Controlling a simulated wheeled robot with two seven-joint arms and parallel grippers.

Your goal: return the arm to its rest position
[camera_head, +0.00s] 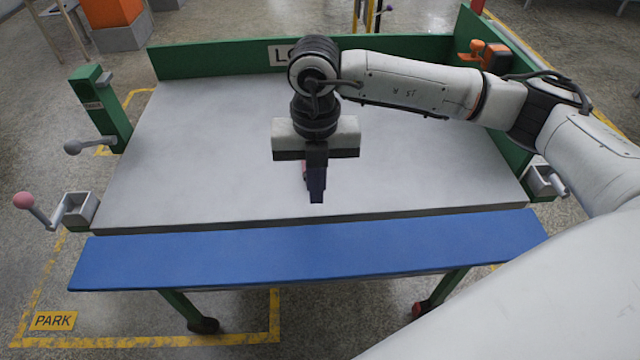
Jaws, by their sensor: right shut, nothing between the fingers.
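My right arm comes in from the right and reaches over the table. My right gripper (316,190) hangs pointing down above the grey tabletop (190,160), near the middle. Its fingers are together, with nothing seen between them. My left gripper is not in view. No hose shows in this view.
The table has a blue front edge (300,252) and a green back panel (215,60). A green post (100,105) with a grey lever stands at the left. A pink-knobbed lever (30,208) is at the front left. An orange fixture (478,50) is at the back right. The tabletop is bare.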

